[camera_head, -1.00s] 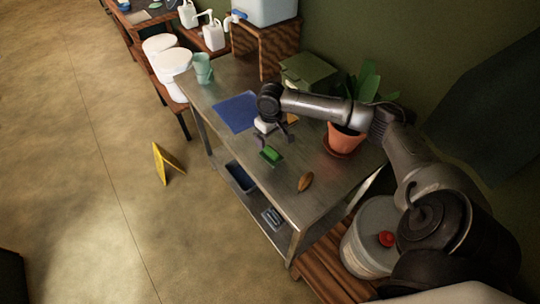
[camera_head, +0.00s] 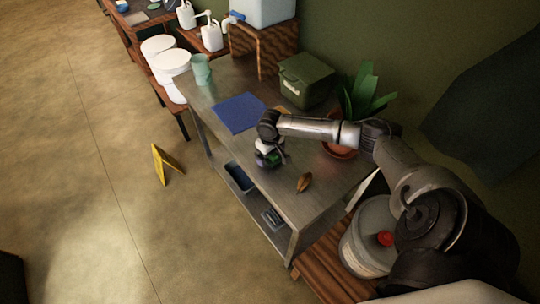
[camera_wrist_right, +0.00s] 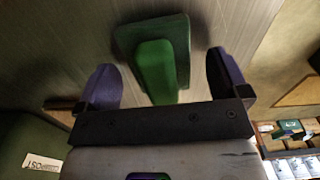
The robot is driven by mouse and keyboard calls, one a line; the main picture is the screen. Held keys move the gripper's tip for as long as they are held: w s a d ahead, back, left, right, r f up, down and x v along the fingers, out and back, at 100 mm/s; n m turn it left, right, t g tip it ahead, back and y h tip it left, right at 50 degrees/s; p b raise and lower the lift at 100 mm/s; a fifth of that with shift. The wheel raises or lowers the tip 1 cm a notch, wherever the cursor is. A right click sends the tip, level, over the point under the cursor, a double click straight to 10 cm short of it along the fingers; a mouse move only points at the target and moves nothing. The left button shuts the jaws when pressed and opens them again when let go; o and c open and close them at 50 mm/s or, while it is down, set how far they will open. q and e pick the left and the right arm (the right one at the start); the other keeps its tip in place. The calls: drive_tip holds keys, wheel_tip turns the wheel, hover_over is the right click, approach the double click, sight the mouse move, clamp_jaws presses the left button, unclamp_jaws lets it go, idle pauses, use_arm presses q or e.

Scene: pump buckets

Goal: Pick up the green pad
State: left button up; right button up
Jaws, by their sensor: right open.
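The green pad (camera_wrist_right: 156,62) lies on the metal table, with a darker green base and a lighter green raised block on top. In the right wrist view it sits between the two purple-tipped fingers of my right gripper (camera_wrist_right: 162,85), which are open with gaps on both sides. In the head view my right gripper (camera_head: 269,158) is low over the pad, and only a bit of green (camera_head: 279,158) shows beside it. My left gripper is not in view.
On the metal table (camera_head: 300,207) are a blue cloth (camera_head: 239,112), a brown object (camera_head: 304,182), a mint cup (camera_head: 201,70), a green box (camera_head: 306,80) and a potted plant (camera_head: 363,95). A white bucket (camera_head: 364,245) stands near my right arm.

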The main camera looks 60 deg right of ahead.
drive_tip(key=shift+f, duration=0.1)
drive_tip(key=c, duration=1)
drive_tip(key=shift+r, duration=0.5)
wheel_tip(320, 180, up, 4)
drive_tip(key=shift+s+f, duration=0.15)
drive_tip(key=shift+f, duration=0.1)
drive_tip(key=s+d+r+p, duration=0.1)
drive_tip(key=s+r, duration=0.5)
drive_tip(key=s, duration=0.5)
drive_tip(key=shift+s+r, duration=0.15)
drive_tip(key=shift+r, duration=0.15)
